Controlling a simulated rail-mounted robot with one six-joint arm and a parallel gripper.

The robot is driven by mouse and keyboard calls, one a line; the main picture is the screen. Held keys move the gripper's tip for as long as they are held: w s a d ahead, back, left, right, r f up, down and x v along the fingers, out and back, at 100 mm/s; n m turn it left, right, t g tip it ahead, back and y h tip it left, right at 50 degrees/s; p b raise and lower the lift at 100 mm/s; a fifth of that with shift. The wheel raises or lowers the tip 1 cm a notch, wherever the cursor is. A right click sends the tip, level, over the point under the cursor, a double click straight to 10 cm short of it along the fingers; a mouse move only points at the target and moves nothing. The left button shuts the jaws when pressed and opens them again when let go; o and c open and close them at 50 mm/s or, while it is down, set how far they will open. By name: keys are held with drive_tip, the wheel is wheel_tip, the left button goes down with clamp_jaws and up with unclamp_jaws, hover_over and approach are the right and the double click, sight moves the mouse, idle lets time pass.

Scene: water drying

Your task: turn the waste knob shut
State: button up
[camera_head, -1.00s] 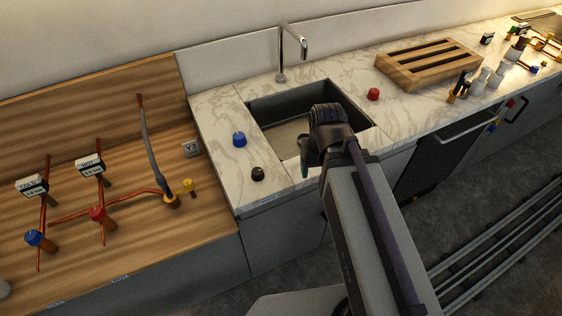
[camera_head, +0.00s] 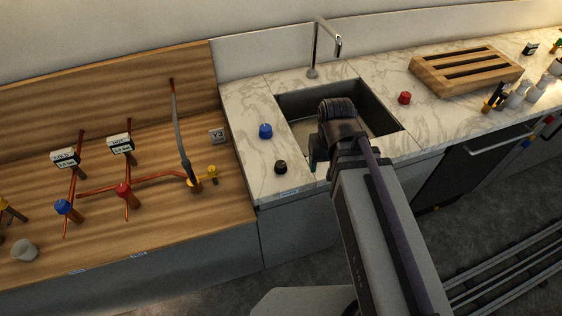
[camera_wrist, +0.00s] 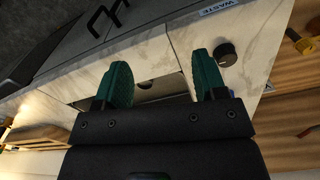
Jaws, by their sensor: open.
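The black waste knob (camera_head: 281,167) stands on the marble counter near its front edge, left of the sink. In the wrist view the knob (camera_wrist: 226,54) lies just outside my right-hand finger, close to a "WASTE" label (camera_wrist: 220,7) on the counter edge. My gripper (camera_wrist: 163,78) is open and empty, with two green fingers apart. In the head view my gripper (camera_head: 314,162) is right of the knob, over the front of the sink; my wrist hides most of the fingers. I see no contact with the knob, and its turn angle cannot be told.
A blue knob (camera_head: 265,131) stands behind the black one, and a red knob (camera_head: 404,98) right of the sink (camera_head: 293,98). A faucet (camera_head: 314,50) rises behind the sink. A wooden panel with copper pipes (camera_head: 150,182) is at left. A wooden rack (camera_head: 466,70) lies at right.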

drive_tip(key=w+a+r, duration=0.1)
drive_tip(key=w+a, duration=0.4)
drive_tip(key=a, duration=0.2)
drive_tip(key=m, duration=0.8)
approach(281, 164)
wheel_tip(281, 164, down, 10)
drive_tip(key=b, duration=1)
drive_tip(key=shift+r, duration=0.35)
drive_tip(key=c, duration=0.9)
